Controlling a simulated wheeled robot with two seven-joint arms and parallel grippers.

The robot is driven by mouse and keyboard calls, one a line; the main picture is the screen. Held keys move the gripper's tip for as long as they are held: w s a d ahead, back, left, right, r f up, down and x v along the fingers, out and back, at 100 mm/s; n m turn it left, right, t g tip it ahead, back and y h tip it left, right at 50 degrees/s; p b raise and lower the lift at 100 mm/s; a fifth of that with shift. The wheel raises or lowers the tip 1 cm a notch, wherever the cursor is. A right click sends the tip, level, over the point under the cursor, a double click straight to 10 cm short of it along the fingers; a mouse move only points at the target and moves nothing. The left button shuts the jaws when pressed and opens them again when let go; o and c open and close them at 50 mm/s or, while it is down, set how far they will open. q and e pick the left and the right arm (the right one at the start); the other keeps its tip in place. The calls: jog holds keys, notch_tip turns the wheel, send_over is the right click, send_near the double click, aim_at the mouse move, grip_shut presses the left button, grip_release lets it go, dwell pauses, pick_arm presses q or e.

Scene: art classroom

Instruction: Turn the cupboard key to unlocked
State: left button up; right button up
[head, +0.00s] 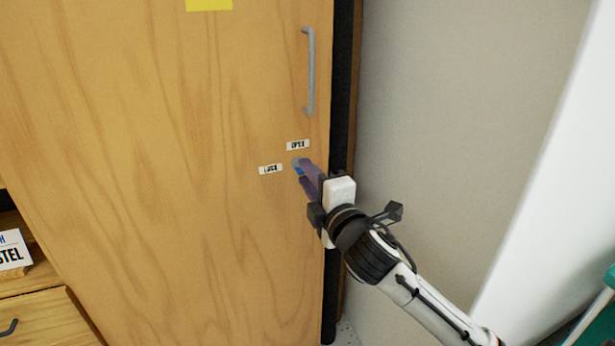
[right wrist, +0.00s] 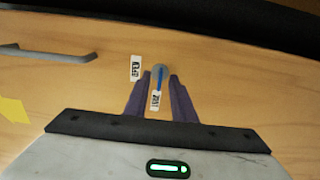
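The wooden cupboard door (head: 200,130) carries a lock with a blue key (head: 298,170) on a grey round plate. An OPEN label (head: 298,145) is above the key and a LOCK label (head: 270,169) is to its left. In the right wrist view, the blue key (right wrist: 160,77) lies in line with the LOCK label (right wrist: 155,101), while the OPEN label (right wrist: 136,67) is off to the left. My right gripper (head: 303,173) is at the lock. Its purple fingers stand apart on both sides of the key, with visible gaps. My left gripper is not in view.
A grey door handle (head: 310,70) is above the lock. A yellow note (head: 209,4) is on the door. A drawer unit (head: 40,318) with a lettered card (head: 13,250) is at the lower left. A plain wall (head: 450,110) is to the right.

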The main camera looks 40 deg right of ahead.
jog(key=shift+w, duration=0.35)
grip_shut()
